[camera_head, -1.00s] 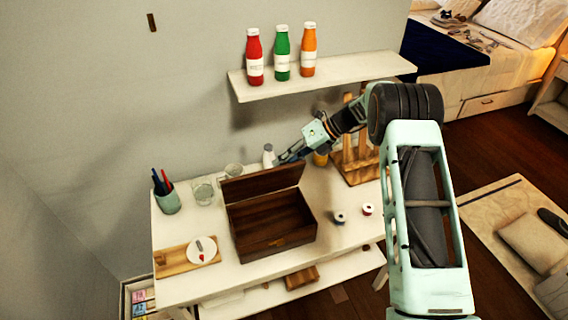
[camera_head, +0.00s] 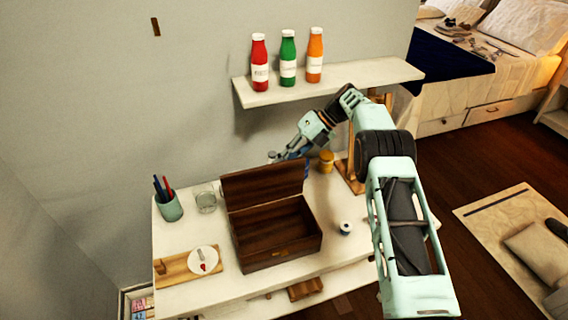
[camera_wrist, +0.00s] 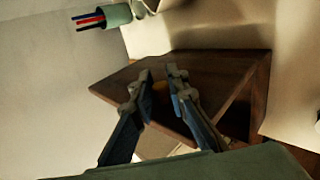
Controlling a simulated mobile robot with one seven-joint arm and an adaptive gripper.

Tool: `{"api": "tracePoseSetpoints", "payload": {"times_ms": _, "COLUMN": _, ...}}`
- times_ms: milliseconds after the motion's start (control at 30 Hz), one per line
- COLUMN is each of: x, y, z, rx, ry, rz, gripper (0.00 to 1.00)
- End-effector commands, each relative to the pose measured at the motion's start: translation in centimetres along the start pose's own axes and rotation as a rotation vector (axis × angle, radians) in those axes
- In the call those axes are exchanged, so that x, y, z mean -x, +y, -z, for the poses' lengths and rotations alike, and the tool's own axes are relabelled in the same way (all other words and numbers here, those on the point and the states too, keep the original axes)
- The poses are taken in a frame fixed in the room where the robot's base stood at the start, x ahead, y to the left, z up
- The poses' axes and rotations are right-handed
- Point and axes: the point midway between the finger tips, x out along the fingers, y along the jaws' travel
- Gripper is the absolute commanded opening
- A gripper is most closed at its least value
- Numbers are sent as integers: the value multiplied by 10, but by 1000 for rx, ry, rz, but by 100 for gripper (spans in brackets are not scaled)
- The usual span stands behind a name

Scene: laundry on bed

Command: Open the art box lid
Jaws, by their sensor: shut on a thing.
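The dark brown wooden art box (camera_head: 270,255) stands on the white desk with its interior showing and its lid (camera_head: 262,184) raised at the back. My gripper (camera_head: 277,157) is behind the lid, near its top edge. In the wrist view the lid (camera_wrist: 215,65) lies under and between the fingers. My gripper (camera_wrist: 160,76) is shut on the lid, though the exact contact is hard to see. The lower part of my gripper is hidden behind the lid in the head view.
Left of the box are a pen cup (camera_head: 171,207), a clear glass (camera_head: 205,199) and a wooden board (camera_head: 180,268) with a white dish. Right are a small spool (camera_head: 345,228) and a yellow jar (camera_head: 326,162). A shelf (camera_head: 330,83) with three bottles hangs above.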

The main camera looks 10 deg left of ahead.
Motion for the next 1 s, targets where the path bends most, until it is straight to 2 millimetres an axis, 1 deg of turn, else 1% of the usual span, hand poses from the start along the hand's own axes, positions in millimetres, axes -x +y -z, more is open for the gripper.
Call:
{"api": "tracePoseSetpoints", "payload": {"times_ms": 733, "x": -1, "y": 0, "z": -2, "rx": -17, "ry": 17, "rz": -2, "gripper": 0}}
{"api": "tracePoseSetpoints", "payload": {"times_ms": 767, "x": -1, "y": 0, "z": -2, "rx": -17, "ry": 17, "rz": -2, "gripper": 16}}
{"api": "tracePoseSetpoints", "payload": {"times_ms": 800, "x": -1, "y": 0, "z": -2, "rx": -17, "ry": 17, "rz": -2, "gripper": 21}}
{"api": "tracePoseSetpoints", "payload": {"times_ms": 900, "x": -1, "y": 0, "z": -2, "rx": -17, "ry": 17, "rz": -1, "gripper": 31}}
{"api": "tracePoseSetpoints", "payload": {"times_ms": 1000, "x": -1, "y": 0, "z": -2, "rx": -17, "ry": 17, "rz": -1, "gripper": 31}}
